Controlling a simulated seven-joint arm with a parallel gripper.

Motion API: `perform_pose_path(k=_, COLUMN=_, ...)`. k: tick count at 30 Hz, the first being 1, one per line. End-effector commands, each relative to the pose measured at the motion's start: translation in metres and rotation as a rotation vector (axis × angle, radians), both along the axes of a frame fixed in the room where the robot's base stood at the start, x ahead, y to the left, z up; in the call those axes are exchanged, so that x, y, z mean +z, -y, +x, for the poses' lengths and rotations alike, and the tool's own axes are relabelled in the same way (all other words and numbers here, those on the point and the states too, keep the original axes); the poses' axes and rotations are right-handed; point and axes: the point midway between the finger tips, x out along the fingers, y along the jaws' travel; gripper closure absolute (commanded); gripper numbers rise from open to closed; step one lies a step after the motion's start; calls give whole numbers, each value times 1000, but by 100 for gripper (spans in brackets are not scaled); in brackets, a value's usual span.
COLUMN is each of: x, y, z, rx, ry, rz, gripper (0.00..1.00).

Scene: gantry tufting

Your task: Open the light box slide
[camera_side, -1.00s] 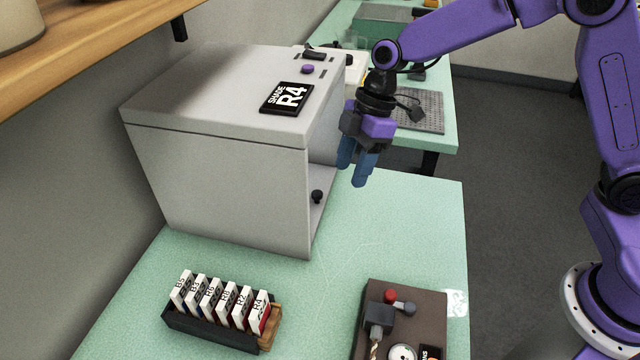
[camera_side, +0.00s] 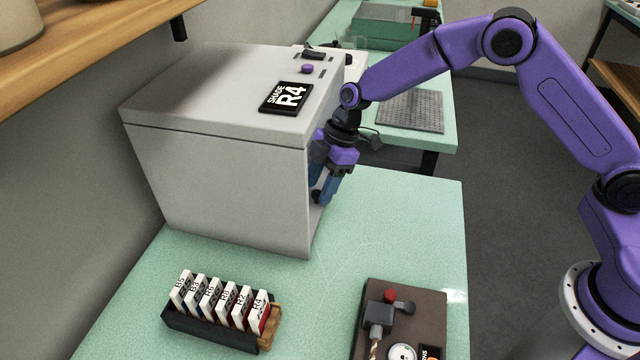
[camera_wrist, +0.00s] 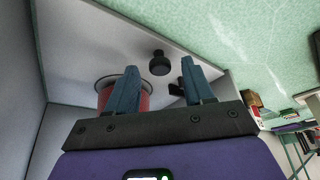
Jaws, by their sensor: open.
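The light box (camera_side: 220,170) is a large grey case on the green table, with a "SHADE R4" label on top. Its open front faces right. My gripper (camera_side: 322,192) is at that opening, pointing down, its fingers open near the dark knob of the slide. In the wrist view the slide (camera_wrist: 85,55) is a pale flat panel inside the box, with the black knob (camera_wrist: 160,64) between my open fingertips (camera_wrist: 159,66). I cannot tell whether they touch it. A red cup-like object (camera_wrist: 143,98) stands on the slide, partly hidden by my left finger.
A black rack (camera_side: 210,328) of several labelled white tabs stands at the front left of the table. A brown board with fittings (camera_side: 428,310) lies at the front right. The green table (camera_side: 390,230) is clear to the right of the box.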

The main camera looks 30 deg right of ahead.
Motion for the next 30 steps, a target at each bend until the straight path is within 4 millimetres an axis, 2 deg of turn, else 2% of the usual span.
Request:
perform_pose_path(k=10, x=-4, y=-2, z=0, rx=1, ry=0, rz=0, gripper=48)
perform_pose_path(k=15, x=-4, y=-2, z=0, rx=1, ry=0, rz=0, gripper=100)
perform_pose_path(k=23, x=-4, y=1, z=-3, rx=0, ry=-1, rz=-1, gripper=100)
perform_pose_path(k=30, x=-3, y=21, z=-22, rx=-1, ry=-1, rz=-1, gripper=100)
